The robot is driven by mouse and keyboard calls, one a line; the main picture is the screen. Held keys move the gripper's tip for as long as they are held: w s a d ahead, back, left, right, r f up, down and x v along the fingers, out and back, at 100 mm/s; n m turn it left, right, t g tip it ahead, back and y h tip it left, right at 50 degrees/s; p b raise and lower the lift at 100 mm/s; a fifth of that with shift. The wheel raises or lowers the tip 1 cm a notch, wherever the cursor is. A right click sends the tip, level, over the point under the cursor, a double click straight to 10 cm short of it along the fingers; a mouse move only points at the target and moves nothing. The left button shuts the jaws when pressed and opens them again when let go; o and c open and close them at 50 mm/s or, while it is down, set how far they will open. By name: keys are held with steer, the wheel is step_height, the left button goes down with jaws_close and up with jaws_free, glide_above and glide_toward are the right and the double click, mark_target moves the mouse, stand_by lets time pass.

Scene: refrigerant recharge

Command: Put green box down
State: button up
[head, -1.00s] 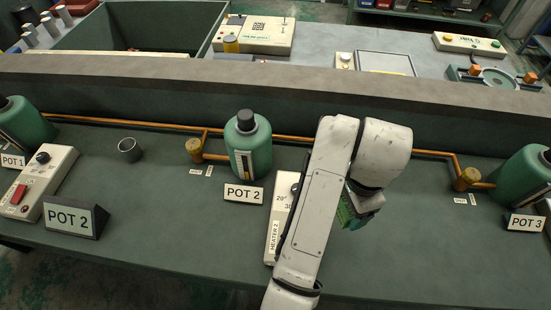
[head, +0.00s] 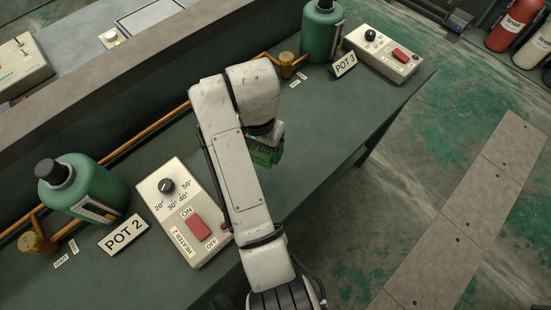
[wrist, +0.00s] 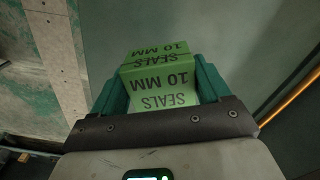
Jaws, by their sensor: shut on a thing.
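A green box (wrist: 162,88) marked "SEALS 10 MM" sits between the two teal fingers of my gripper (wrist: 160,85) in the wrist view. The fingers are shut on its sides. In the head view only a small part of the green box (head: 263,157) shows below the end of my arm, and my gripper (head: 270,150) is mostly hidden there. The box is over the green bench top (head: 300,165), near its right edge. I cannot tell whether its underside touches the bench.
Heater 2's control box (head: 183,212) and the POT 2 bottle (head: 85,190) stand left of my arm. The POT 3 bottle (head: 321,32) and another control box (head: 383,54) stand at the far end. A copper pipe (head: 150,133) runs along the back. The bench between is clear.

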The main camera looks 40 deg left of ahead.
steer(key=f, duration=0.1)
steer(key=w+d+f, duration=0.1)
steer(key=w+f, duration=0.1)
steer(key=shift+w+d+f, duration=0.25)
steer(key=shift+f, duration=0.05)
steer(key=f, duration=0.3)
steer(key=shift+w+d+p, duration=0.25)
steer(key=shift+w+p, duration=0.05)
steer(key=shift+p, duration=0.1)
steer(key=shift+f, duration=0.45)
steer(key=o, duration=1)
steer(key=shift+f, duration=0.1)
step_height(320, 180, up, 12)
steer(key=shift+r, duration=0.15)
